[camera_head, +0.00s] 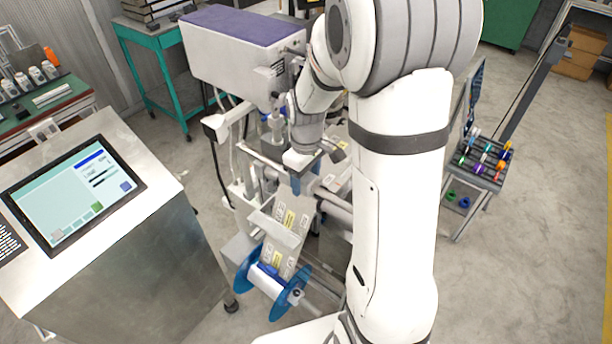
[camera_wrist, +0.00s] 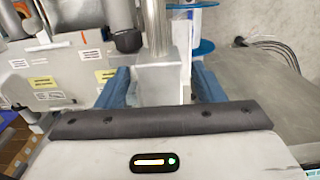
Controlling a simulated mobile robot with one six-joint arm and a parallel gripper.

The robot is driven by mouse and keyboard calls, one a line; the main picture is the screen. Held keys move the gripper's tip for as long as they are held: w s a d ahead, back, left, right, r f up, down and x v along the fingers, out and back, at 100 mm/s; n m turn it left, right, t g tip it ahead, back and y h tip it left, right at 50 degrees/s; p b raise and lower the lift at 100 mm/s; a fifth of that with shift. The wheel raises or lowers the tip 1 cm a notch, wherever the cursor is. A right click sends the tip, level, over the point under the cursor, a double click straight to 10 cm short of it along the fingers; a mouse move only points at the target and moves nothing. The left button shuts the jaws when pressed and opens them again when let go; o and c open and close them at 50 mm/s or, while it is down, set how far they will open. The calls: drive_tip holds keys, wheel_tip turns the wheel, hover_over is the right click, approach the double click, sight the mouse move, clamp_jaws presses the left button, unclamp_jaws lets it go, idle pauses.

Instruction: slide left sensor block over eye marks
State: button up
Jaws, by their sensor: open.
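My gripper (camera_wrist: 160,72) is open in the wrist view, with one blue finger on each side of a light grey block (camera_wrist: 158,84) below an upright metal post (camera_wrist: 156,28). The block sits between the fingers; I cannot tell whether they touch it, or whether it is the left sensor block. In the head view my arm covers much of the machine, and the gripper is mostly hidden. A pale film web (camera_head: 279,236) with yellow and white printed labels runs down to a blue-flanged reel (camera_head: 268,281). I cannot make out the eye marks for certain.
A purple-topped machine housing (camera_head: 232,45) stands above the web. A control console with a screen (camera_head: 75,192) is at the left. A teal table (camera_head: 150,40) stands behind. A rack of coloured items (camera_head: 484,158) stands at the right, with open floor around it.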

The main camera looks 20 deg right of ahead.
sight(330, 195)
drive_tip(key=shift+f, duration=0.35)
drive_tip(key=shift+c, duration=0.5)
clamp_jaws()
drive_tip(key=s+d, duration=0.1)
drive_tip(key=s, duration=0.1)
drive_tip(key=s+d+b, duration=0.1)
drive_tip(key=s, duration=0.1)
drive_tip(key=s+d, duration=0.1)
drive_tip(key=d, duration=0.1)
drive_tip(key=shift+s+d+b, duration=0.1)
drive_tip(key=shift+s+b, duration=0.2)
drive_tip(key=shift+s, duration=0.1)
drive_tip(key=shift+o, duration=0.5)
unclamp_jaws()
